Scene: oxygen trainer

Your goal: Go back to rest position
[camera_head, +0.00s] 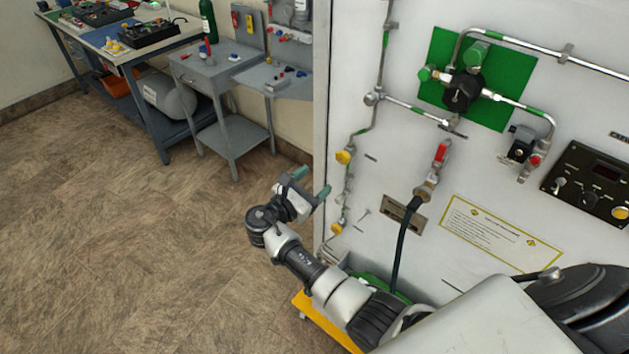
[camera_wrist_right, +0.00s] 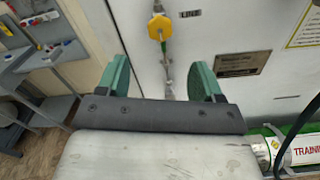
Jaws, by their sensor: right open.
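My right gripper (camera_head: 312,183) is open and empty in the head view, held in front of the left edge of the white oxygen trainer panel (camera_head: 352,60). Its two green fingertips stand apart in the right wrist view (camera_wrist_right: 160,80), with the panel's face beyond them. A yellow valve knob (camera_wrist_right: 160,27) shows between and above the fingers in that view; I cannot tell any contact with it. My left gripper is not in view.
The panel carries a green plate (camera_head: 520,75) with a regulator, a red-handled valve (camera_head: 441,153) with a black hose, and a control box (camera_head: 590,185). A grey side table (camera_head: 205,68) and a workbench (camera_head: 100,40) stand at the back left. The floor (camera_head: 110,240) at left is clear.

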